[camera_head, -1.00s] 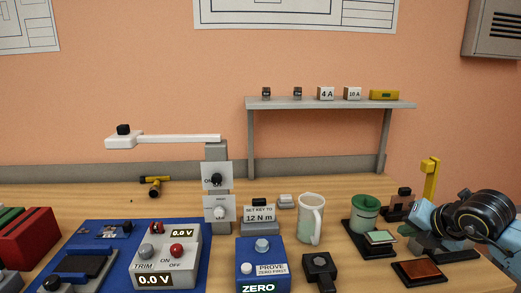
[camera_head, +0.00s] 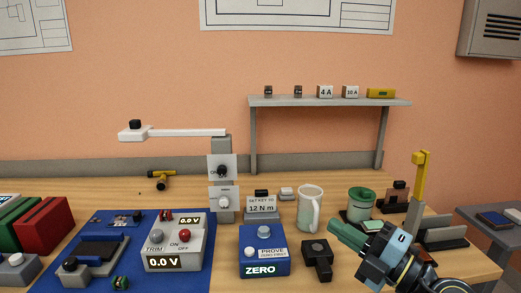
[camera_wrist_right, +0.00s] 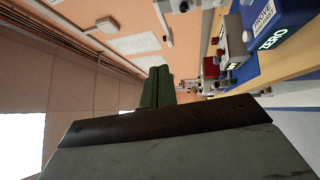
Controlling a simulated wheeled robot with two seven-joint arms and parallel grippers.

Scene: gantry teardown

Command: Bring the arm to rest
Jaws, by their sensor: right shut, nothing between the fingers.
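My right arm comes in at the lower right of the head view. Its gripper (camera_head: 343,237) has green fingers that lie together, shut and empty, pointing up and left. It is above the front right of the bench, just right of the white mug (camera_head: 309,208) and in front of the green cup (camera_head: 361,203) in the picture. In the right wrist view the green fingers (camera_wrist_right: 157,87) are side by side, with the wall behind them. My left gripper is not in view.
A white swing arm (camera_head: 185,132) on a grey post extends left over the wooden bench. A blue ZERO box (camera_head: 264,252), a black block (camera_head: 317,254) and a yellow upright (camera_head: 420,176) stand near my right gripper. A grey side table (camera_head: 480,220) is at the right.

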